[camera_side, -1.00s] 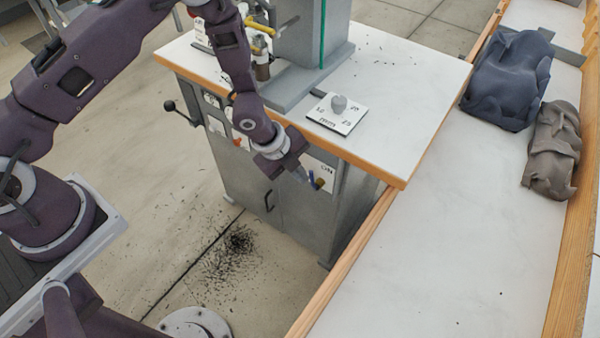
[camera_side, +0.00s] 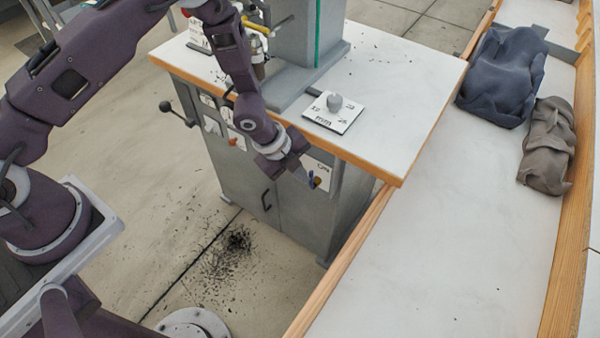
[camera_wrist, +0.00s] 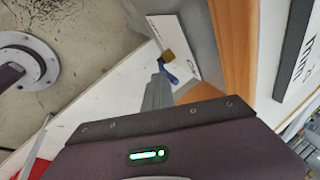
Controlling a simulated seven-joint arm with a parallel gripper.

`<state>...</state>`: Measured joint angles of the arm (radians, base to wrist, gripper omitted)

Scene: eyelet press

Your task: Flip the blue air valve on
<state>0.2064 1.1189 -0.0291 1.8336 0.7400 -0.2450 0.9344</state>
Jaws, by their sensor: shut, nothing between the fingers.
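The blue air valve (camera_side: 311,181) is on a white panel (camera_side: 318,170) on the front of the grey press cabinet, beneath the tabletop's right part. In the wrist view its blue lever (camera_wrist: 169,73) slants beside a brass body (camera_wrist: 168,55). The panel carries lettering that looks like "ON" in the side view. My gripper (camera_side: 301,175) is shut and empty, its tips just left of the valve. In the wrist view the grey fingers (camera_wrist: 157,94) end close to the lever; I cannot tell whether they touch it.
The wooden table edge (camera_side: 372,165) overhangs just above the panel. A black-knobbed lever (camera_side: 194,106) sticks out at the cabinet's left. A long bench (camera_side: 440,230) with dark cloth bundles (camera_side: 502,78) stands at right.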

